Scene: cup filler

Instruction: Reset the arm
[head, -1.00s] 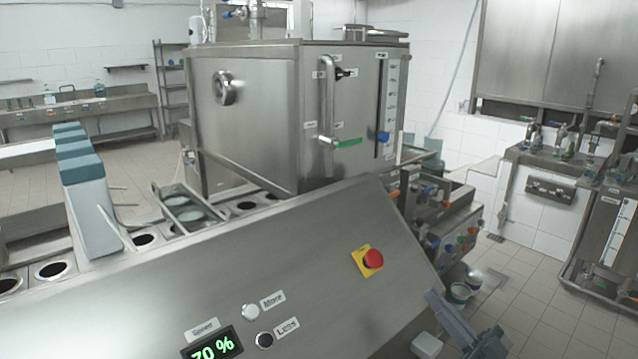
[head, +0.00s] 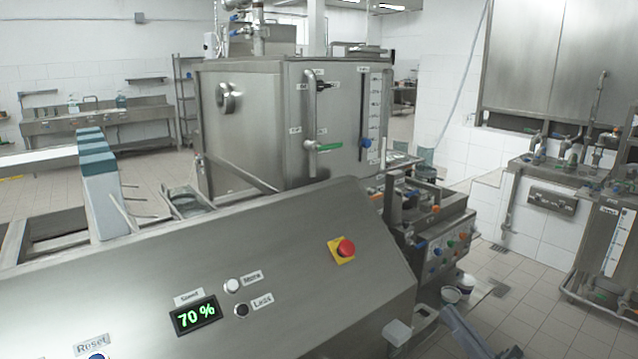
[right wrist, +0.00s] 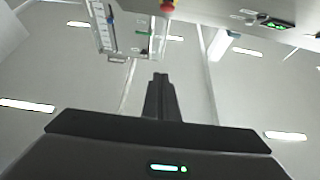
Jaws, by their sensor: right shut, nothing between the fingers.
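My right gripper (head: 450,316) shows at the lower right of the head view, beside the right end of the sloped steel control panel (head: 290,265). It is apart from the panel's buttons. In the right wrist view its dark fingers (right wrist: 160,80) are together with nothing between them. My left gripper is not in view. The panel carries a blue button (head: 96,356) under a Reset label, cut by the bottom edge, a green 70 % display (head: 196,317), and a red emergency button (head: 346,249) on a yellow plate.
A large steel tank (head: 270,120) stands behind the panel. Tiled floor is open at the right.

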